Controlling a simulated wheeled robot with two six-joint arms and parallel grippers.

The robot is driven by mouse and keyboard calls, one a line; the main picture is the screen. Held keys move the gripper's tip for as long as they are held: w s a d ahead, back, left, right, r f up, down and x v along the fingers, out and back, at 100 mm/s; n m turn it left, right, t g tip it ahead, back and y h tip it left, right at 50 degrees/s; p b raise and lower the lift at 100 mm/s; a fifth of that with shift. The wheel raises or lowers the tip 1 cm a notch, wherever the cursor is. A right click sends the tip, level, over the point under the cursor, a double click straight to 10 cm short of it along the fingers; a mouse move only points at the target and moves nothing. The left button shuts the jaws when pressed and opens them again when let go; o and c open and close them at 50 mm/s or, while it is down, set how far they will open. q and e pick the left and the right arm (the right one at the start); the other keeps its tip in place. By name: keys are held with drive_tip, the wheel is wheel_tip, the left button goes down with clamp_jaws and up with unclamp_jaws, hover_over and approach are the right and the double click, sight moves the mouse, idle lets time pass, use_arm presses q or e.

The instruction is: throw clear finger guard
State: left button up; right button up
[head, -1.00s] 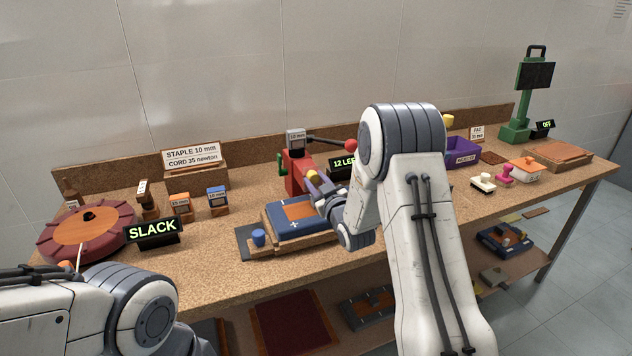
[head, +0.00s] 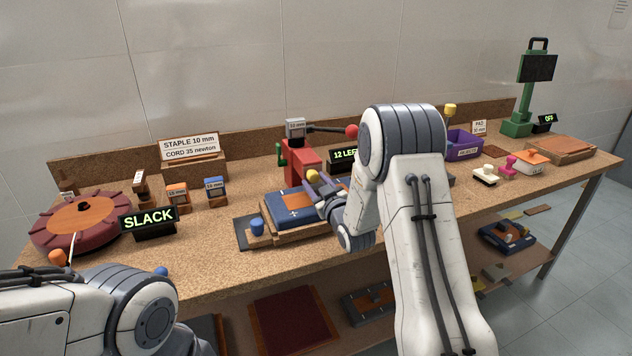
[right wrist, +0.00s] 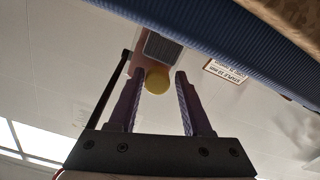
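A red stapling press (head: 296,167) stands at the back middle of the bench, with a black lever ending in a red knob (head: 351,131) and a green handle on its left. A yellow knob (head: 312,175) shows low at its front. I cannot make out the finger guard's shape apart from this knob. My right gripper (head: 322,186) is at the press front, close to the knob. In the right wrist view, its purple fingers (right wrist: 160,104) are apart, with the yellow knob (right wrist: 157,82) showing between their tips; contact is unclear. My left gripper is out of view.
A blue padded piece (head: 290,208) lies on a wooden block before the press. A red round turntable (head: 82,228) and a SLACK display (head: 149,220) stand left. A purple bin (head: 464,145) stands right. The bench front middle is clear.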

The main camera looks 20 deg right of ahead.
drive_tip(key=shift+o, duration=0.6)
drive_tip(key=s+b, duration=0.1)
drive_tip(key=s, duration=0.9)
drive_tip(key=shift+s+d+b, duration=0.15)
drive_tip(key=shift+s+b, duration=0.1)
drive_tip(key=shift+b, duration=0.05)
